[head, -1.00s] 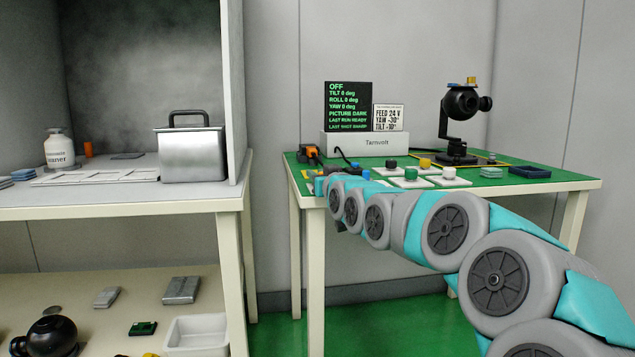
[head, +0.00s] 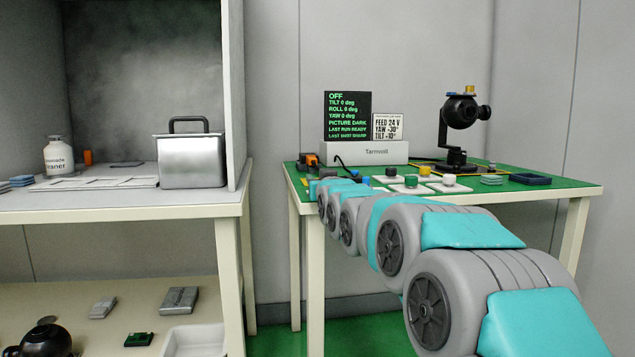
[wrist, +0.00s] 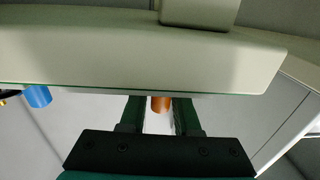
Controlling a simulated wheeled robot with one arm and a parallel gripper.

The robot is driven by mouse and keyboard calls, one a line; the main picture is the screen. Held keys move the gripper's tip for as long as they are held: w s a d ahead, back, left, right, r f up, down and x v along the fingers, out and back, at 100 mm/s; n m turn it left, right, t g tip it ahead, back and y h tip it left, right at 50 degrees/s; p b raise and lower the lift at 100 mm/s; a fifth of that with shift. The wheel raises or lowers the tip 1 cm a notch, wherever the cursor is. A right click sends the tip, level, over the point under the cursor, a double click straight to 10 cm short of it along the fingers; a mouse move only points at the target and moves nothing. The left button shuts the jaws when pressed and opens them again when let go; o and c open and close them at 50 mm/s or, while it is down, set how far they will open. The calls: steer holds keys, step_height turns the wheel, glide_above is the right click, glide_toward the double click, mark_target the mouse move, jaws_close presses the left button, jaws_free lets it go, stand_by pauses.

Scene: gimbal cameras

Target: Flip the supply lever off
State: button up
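The supply is a pale box (head: 365,153) marked Tarnvolt at the back of the green-topped table (head: 540,186). The black display (head: 347,116) above it reads OFF. An orange and black part (head: 309,160) stands at the box's left end; I cannot tell whether it is the lever. In the wrist view, my gripper (wrist: 158,104) has its two dark fingers apart. An orange rounded piece (wrist: 161,104) shows between or just beyond the fingertips; contact is unclear. A large pale slab (wrist: 130,50) lies across the view ahead. In the head view my arm hides the fingers.
A sign (head: 387,126) reads FEED 24 V, YAW -30, TILT -10. A black gimbal camera (head: 461,112) stands at the right. Pads with coloured knobs (head: 411,182) lie in front of the box. A blue cylinder (wrist: 38,96) is left in the wrist view. A shelf unit (head: 120,212) stands left.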

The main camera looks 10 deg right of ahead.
steer(key=o, duration=0.3)
steer(key=shift+f, duration=0.15)
steer(key=s, duration=0.7)
steer(key=shift+s+d+p, duration=0.15)
steer(key=shift+s+p, duration=0.2)
